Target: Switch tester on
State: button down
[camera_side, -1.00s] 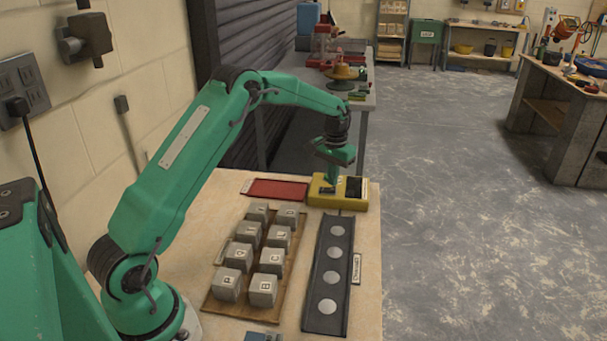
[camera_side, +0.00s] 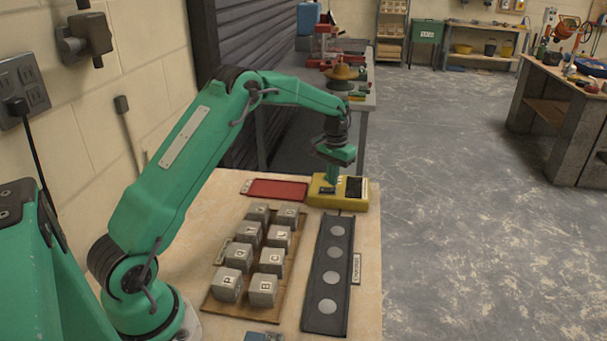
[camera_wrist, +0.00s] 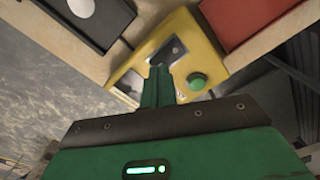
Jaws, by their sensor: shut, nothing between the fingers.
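The tester is a yellow box (camera_side: 352,202) at the far end of the bench in the side view. It also shows in the wrist view (camera_wrist: 190,24), with a metal switch plate (camera_wrist: 174,47), a round green button (camera_wrist: 197,81) and a dark display (camera_wrist: 130,86). My gripper (camera_side: 331,183) is shut and empty, pointing down over the left part of the tester. In the wrist view its green fingertips (camera_wrist: 160,70) lie at the edge of the switch plate. They partly hide it; I cannot tell whether they touch the switch or its position.
A red tray (camera_side: 277,189) lies left of the tester. Nearer are several grey lettered blocks on a wooden board (camera_side: 222,304) and a black rack (camera_side: 324,318) with silver discs. The bench's right edge is close to the tester; beyond it is open floor.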

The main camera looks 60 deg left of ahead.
aim_at(332, 189)
jog(key=shift+f, duration=0.95)
dwell(1.0)
jog(key=shift+r, duration=3.5)
jog(key=shift+r, duration=0.1)
